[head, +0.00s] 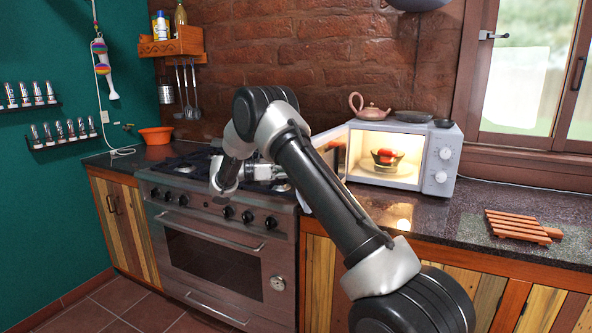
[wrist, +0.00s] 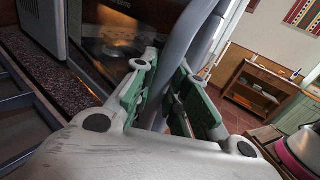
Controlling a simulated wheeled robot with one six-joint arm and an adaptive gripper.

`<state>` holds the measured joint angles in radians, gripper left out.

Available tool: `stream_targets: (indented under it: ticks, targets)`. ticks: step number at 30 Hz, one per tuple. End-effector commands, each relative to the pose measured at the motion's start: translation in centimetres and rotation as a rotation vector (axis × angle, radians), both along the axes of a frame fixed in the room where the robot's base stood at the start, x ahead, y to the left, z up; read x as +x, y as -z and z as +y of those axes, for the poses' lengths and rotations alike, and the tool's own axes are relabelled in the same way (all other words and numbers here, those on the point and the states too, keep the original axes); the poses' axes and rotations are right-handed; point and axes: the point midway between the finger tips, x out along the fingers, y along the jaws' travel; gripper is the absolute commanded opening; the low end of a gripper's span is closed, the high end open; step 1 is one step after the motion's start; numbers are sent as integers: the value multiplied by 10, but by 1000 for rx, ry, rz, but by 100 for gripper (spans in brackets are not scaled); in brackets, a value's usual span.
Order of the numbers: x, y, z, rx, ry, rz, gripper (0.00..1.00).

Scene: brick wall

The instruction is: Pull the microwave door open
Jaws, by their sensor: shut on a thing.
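The microwave (head: 405,137) stands on the dark counter, grey, with its lit inside facing me. Its door (head: 330,143) stands open, swung out to the left of the body. In the wrist view the door's dark glass (wrist: 112,30) fills the upper left. My gripper (wrist: 172,85) is shut on the grey curved door handle (wrist: 193,38), which passes between its green-padded fingers. In the head view my own arm hides the fingers and the handle.
A teapot (head: 369,108) and dark dishes sit on top. The stove (head: 215,240) lies left of the microwave. A wooden rack (head: 518,226) lies on the counter at right.

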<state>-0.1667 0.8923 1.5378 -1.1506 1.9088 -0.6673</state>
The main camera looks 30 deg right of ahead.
Motion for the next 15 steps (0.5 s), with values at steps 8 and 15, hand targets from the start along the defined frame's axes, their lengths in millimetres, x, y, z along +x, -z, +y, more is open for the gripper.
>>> stream_targets:
  ticks: [8,15]
  targets:
    - [0,0,0,1,-1,2,19]
    - [0,0,0,0,-1,0,34]
